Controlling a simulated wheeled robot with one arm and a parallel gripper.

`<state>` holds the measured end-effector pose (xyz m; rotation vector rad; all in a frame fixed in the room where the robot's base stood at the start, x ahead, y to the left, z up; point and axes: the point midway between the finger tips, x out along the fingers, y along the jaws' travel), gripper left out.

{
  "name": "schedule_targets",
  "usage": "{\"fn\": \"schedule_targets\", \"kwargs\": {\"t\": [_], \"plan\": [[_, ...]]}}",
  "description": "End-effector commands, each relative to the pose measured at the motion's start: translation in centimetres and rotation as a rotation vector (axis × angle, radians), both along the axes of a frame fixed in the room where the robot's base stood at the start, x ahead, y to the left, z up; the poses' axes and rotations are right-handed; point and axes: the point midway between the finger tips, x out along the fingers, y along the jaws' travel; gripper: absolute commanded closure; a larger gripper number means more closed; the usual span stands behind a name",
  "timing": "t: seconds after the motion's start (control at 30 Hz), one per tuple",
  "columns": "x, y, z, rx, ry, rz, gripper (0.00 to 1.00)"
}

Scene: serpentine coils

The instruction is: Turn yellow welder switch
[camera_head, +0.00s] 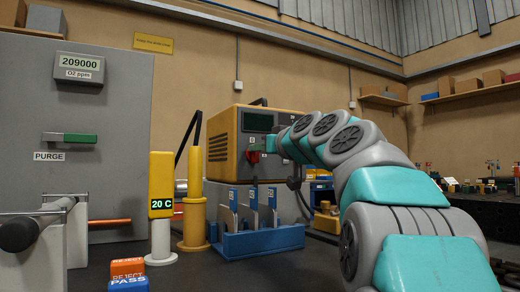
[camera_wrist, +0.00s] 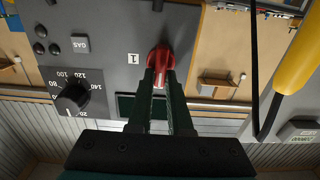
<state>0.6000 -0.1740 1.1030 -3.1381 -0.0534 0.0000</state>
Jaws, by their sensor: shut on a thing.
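The yellow welder (camera_head: 217,143) stands behind the blue rack in the head view, with a grey front panel and a dark display. Its red switch (camera_head: 253,157) is low on that panel, partly covered by my gripper (camera_head: 268,145). In the wrist view the red switch (camera_wrist: 160,56) lies between the fingertips of my gripper (camera_wrist: 160,74), which is shut on it. A label "1" is beside the switch on the grey panel (camera_wrist: 112,85). A black dial (camera_wrist: 72,98) with numbers around it is at the left. The switch's exact angle is hard to tell.
A blue rack (camera_head: 262,243) with several upright blue-and-grey pieces stands below the welder. A yellow post (camera_head: 195,210) and a post with a "20 C" display (camera_head: 161,207) stand left of it. REJECT and PASS blocks (camera_head: 128,275) lie at the front. A grey cabinet (camera_head: 110,110) is at left.

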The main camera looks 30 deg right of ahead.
Motion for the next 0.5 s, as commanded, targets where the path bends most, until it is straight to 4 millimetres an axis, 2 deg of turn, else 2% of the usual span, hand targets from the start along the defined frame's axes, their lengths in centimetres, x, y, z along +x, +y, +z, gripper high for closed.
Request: {"fn": "schedule_targets", "kwargs": {"t": [0.27,0.5], "plan": [[0.02,0.03,0.18,0.082,0.005,0.004,1.00],[-0.05,-0.12,0.46,0.260,0.009,0.004,1.00]]}}
